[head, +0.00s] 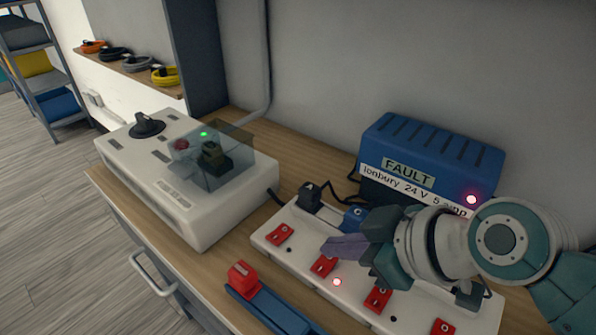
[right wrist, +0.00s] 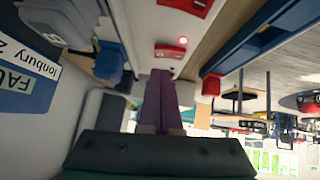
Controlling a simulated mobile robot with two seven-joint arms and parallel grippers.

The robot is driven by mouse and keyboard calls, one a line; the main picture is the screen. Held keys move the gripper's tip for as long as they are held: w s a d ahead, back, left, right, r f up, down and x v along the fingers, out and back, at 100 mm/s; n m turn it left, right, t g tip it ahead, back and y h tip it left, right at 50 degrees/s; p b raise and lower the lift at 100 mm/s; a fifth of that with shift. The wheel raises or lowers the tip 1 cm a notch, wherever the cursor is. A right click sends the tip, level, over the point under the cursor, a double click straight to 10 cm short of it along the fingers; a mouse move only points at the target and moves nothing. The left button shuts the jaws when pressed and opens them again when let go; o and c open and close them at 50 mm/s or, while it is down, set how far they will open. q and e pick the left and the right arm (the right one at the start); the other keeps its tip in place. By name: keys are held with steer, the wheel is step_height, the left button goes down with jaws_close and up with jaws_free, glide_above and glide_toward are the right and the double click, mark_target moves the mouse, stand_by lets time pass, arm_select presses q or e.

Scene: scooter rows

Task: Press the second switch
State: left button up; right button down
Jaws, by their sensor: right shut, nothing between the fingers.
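A white socket strip (head: 290,252) on the bench has several red switches in a row. The second switch from the left (head: 323,265) lies just below my right gripper (head: 332,246), partly covered by its fingers in the head view. A red lamp (head: 337,282) glows beside this switch. In the right wrist view the switch (right wrist: 170,52) is just ahead of the purple fingertips (right wrist: 160,74), with the lamp (right wrist: 182,68) beside it. The fingers are shut and empty; contact with the switch cannot be told. My left gripper is not in view.
A black plug (head: 309,195) and a blue plug (head: 355,215) stand in the strip's rear. Behind is a blue box marked FAULT (head: 430,145). A white unit with a clear cover (head: 215,160) stands left. A blue bar with a red block (head: 243,275) lies in front.

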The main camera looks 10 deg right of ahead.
steer(key=shift+d+f, duration=0.1)
steer(key=shift+f, duration=0.65)
steer(key=shift+w+d+f+b, duration=0.15)
steer(key=shift+f+b, duration=0.25)
steer(key=shift+b, duration=0.05)
steer(key=shift+r, duration=0.1)
steer(key=shift+s+a+r+p, duration=0.15)
steer(key=shift+s+a+p, duration=0.2)
steer(key=shift+p, duration=0.2)
steer(key=shift+s+a, duration=0.2)
steer(key=shift+a, duration=0.2)
